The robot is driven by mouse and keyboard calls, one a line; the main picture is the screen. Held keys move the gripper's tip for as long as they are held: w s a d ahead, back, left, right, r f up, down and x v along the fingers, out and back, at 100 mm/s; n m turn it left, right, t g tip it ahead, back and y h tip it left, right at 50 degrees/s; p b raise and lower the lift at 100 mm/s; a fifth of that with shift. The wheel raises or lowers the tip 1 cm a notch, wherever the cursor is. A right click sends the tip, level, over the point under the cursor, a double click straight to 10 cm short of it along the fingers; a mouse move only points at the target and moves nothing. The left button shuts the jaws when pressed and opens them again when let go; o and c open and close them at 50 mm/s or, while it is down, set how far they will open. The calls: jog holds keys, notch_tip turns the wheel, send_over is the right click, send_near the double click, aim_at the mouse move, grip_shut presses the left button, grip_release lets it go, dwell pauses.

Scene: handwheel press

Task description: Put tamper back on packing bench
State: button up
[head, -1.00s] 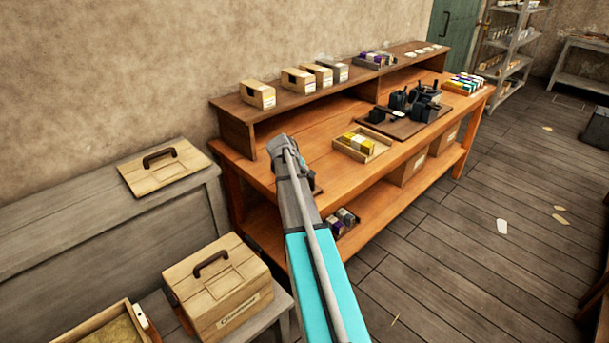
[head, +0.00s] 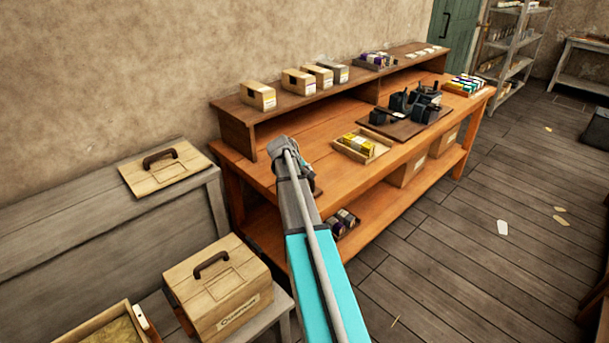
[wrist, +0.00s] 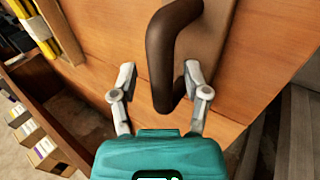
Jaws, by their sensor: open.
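The tamper shows in the wrist view as a flat brown board (wrist: 213,38) with a thick, dark brown curved handle (wrist: 160,60). The board appears to lie on the orange wood of the packing bench (wrist: 110,35), near its end. My gripper (wrist: 158,74) is open, with one finger on each side of the handle and gaps visible between fingers and handle. In the head view my arm covers the gripper and most of the tamper; the packing bench (head: 325,158) stands in the middle.
A tray with yellow packets (head: 362,147) and a dark board with black tools (head: 405,115) stand farther along the bench. A raised shelf (head: 300,103) with boxes runs along the back. A wooden box with a handle (head: 220,285) stands at the lower left. Floor at right is mostly clear.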

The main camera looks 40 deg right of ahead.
jog(key=p+v, duration=0.9)
jog(key=v, duration=0.3)
jog(key=shift+p, duration=0.35)
dwell(0.7)
jog(key=s+a+f+y, duration=0.1)
jog(key=s+a, duration=0.4)
jog(key=a, duration=0.7)
jog(key=s+a+f+y, duration=0.1)
jog(key=s+a+y, duration=0.2)
jog(key=a, duration=0.9)
jog(key=s+a+f+m+y, duration=0.1)
jog(key=s+a+y, duration=0.1)
jog(key=s+a, duration=0.6)
jog(key=a, duration=0.4)
jog(key=shift+a+g+y, duration=0.2)
jog(key=shift+g+y, duration=0.1)
jog(key=shift+y, duration=0.1)
